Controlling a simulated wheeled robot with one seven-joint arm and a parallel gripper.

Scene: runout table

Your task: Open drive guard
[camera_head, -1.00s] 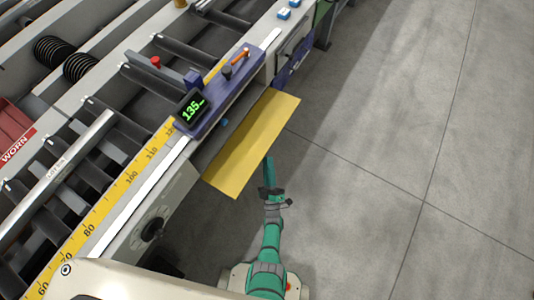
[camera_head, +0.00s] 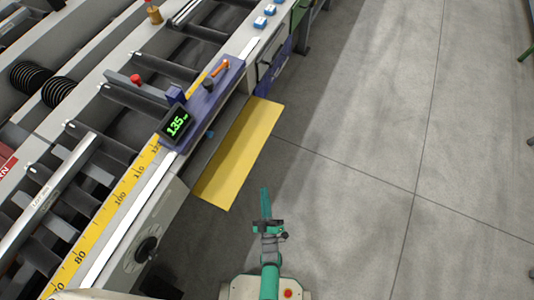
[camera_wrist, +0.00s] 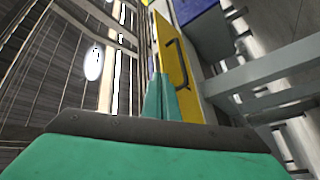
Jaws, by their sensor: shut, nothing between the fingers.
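The drive guard, a yellow panel (camera_head: 238,155), juts out from the table's side below the blue control box in the head view. I cannot tell its exact tilt. The wrist view shows the yellow panel (camera_wrist: 168,35) with a dark bar handle (camera_wrist: 180,64) on its face. My gripper (camera_head: 264,192) is shut and empty, over the floor to the right of the panel's lower end, with a gap between them in the picture. In the wrist view, my green fingers (camera_wrist: 160,82) are together and overlap the panel's lower left edge. The handle is not visible in the head view.
The blue control box (camera_head: 203,103) with a green readout sits on the table edge above the guard. A yellow ruler (camera_head: 118,203) and a round knob (camera_head: 146,249) lie along the table's near side. The grey floor (camera_head: 370,120) to the right is clear.

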